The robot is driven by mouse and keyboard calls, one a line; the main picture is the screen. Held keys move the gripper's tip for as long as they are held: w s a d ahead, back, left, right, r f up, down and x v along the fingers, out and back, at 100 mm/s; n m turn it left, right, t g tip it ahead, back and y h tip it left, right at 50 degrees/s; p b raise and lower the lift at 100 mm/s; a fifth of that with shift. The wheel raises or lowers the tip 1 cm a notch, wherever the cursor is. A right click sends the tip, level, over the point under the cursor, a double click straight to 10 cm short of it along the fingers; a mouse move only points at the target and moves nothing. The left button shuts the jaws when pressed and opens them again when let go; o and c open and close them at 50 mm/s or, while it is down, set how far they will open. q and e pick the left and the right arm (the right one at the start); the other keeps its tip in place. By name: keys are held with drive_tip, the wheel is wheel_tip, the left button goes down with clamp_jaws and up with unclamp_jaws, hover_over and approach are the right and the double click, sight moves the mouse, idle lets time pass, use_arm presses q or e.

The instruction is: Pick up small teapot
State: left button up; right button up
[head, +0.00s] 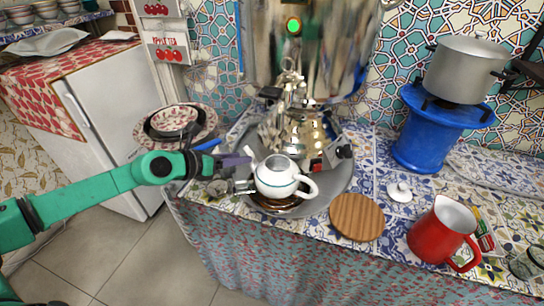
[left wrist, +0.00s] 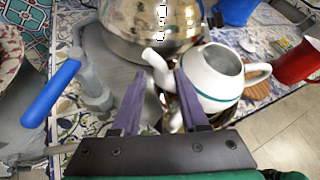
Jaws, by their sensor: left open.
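The small teapot (head: 281,177) is white with a thin green band, a spout at the left and a loop handle at the right. It stands upright and lidless in front of the big metal samovar (head: 302,130). In the left wrist view the teapot (left wrist: 217,80) is just right of my fingers, its spout reaching between or behind the fingertips; I cannot tell which. My left gripper (head: 238,160) is open and empty at the teapot's spout side; it also shows in the left wrist view (left wrist: 157,88). A small white lid (head: 400,192) lies on the counter. My right gripper is not visible.
A grey tray (head: 337,185) lies under the samovar and teapot. A round wooden board (head: 357,217) and a red pitcher (head: 443,231) are to the right. A blue stand (head: 428,137) bears a metal pot (head: 467,68). Stacked bowls (head: 174,122) are at the left.

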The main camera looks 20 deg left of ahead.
use_arm(q)
drive_tip(key=p+x, duration=0.1)
drive_tip(key=x, duration=0.4)
drive_tip(key=shift+w+d+p, duration=0.1)
drive_tip(key=shift+w+p, duration=0.05)
drive_tip(key=shift+p, duration=0.2)
drive_tip(key=shift+w+d+f, duration=0.15)
drive_tip(key=shift+w+f, duration=0.1)
drive_tip(key=shift+f, duration=0.05)
drive_tip(key=shift+s, duration=0.1)
clamp_jaws()
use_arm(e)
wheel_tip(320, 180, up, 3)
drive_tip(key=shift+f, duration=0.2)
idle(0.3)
